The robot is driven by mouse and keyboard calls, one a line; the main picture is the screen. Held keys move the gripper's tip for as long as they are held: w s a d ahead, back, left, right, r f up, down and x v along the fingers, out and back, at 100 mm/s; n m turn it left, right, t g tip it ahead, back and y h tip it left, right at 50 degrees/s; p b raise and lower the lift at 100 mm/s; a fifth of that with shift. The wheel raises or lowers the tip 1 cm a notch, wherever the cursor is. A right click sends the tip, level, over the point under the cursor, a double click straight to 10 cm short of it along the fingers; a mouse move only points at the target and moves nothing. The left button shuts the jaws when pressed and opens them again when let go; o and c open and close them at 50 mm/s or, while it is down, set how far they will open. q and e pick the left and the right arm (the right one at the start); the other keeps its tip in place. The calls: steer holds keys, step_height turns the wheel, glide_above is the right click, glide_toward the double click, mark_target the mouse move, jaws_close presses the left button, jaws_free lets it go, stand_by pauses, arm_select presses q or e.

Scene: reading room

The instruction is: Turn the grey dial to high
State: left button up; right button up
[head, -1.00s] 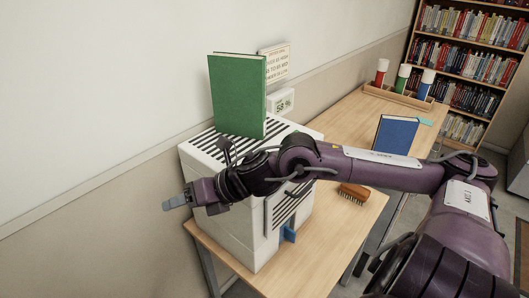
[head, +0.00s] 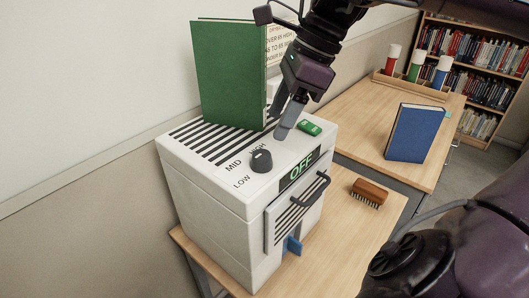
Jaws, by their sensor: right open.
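The dark grey dial (head: 261,161) sits on top of the white machine (head: 215,215), beside the printed words LOW, MID and HIGH. I cannot tell for certain which word it points to. A display (head: 300,172) on the machine's edge reads OFF. My right gripper (head: 283,119) is open and empty. It points down above the machine's top, behind and a little right of the dial, apart from it. My left gripper is not in view.
A green book (head: 231,75) stands on the machine's vents, close left of my right gripper. A green switch (head: 310,128) lies right of the gripper. A brush (head: 369,192), a blue book (head: 415,133) and a rack of tubes (head: 410,88) stand further right.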

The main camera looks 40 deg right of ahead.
mark_target(263, 153)
steer(key=x, duration=0.7)
steer(key=shift+s+d, duration=0.1)
steer(key=shift+s, duration=0.05)
steer(key=shift+f, duration=0.35)
steer(key=shift+w+f, duration=0.2)
steer(key=c, duration=1)
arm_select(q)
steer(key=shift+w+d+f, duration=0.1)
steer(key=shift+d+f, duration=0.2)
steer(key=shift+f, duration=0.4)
